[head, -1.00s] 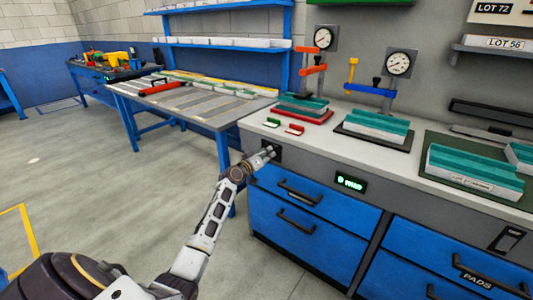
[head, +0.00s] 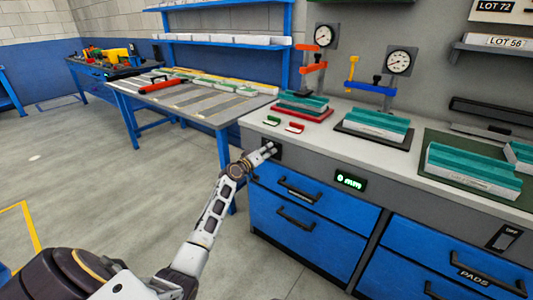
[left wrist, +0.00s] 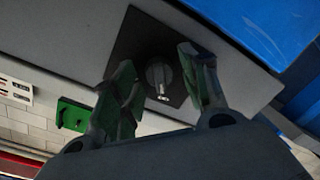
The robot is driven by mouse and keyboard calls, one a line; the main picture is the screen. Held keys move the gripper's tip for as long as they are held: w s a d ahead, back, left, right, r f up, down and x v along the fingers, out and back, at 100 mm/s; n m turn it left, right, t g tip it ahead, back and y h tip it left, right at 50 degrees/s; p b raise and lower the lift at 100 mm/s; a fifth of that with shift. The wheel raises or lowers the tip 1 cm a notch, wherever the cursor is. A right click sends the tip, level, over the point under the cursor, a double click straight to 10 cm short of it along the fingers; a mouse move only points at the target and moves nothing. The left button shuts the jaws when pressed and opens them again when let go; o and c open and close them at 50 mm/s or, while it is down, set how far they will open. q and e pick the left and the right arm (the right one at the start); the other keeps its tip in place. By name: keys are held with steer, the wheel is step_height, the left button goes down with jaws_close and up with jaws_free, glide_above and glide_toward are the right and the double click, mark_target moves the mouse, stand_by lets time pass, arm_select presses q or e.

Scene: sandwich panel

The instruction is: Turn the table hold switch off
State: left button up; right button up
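A dark rotary switch knob on a square black plate (left wrist: 140,48) is on the grey front panel at the left end of the workbench. In the left wrist view the knob (left wrist: 157,76) lies between and just beyond the fingertips. My left gripper (left wrist: 163,85) is open, with one finger on each side of the knob; I see no clear contact. In the head view my left gripper (head: 268,151) hides most of the plate (head: 277,154). A rocker switch (head: 504,238) with an OFF label is farther right on the panel. My right gripper is not in view.
A green-lit display (head: 350,181) sits right of the knob, above blue drawers (head: 310,207). Two press fixtures with gauges and a green mat (head: 428,165) stand on the white worktop (head: 339,150).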

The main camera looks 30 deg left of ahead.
arm_select(q)
steer(key=s, duration=1.2)
steer(key=shift+a+r, duration=0.3)
steer(key=shift+r, duration=0.1)
stand_by(0.6)
steer(key=shift+r, duration=0.1)
stand_by(0.5)
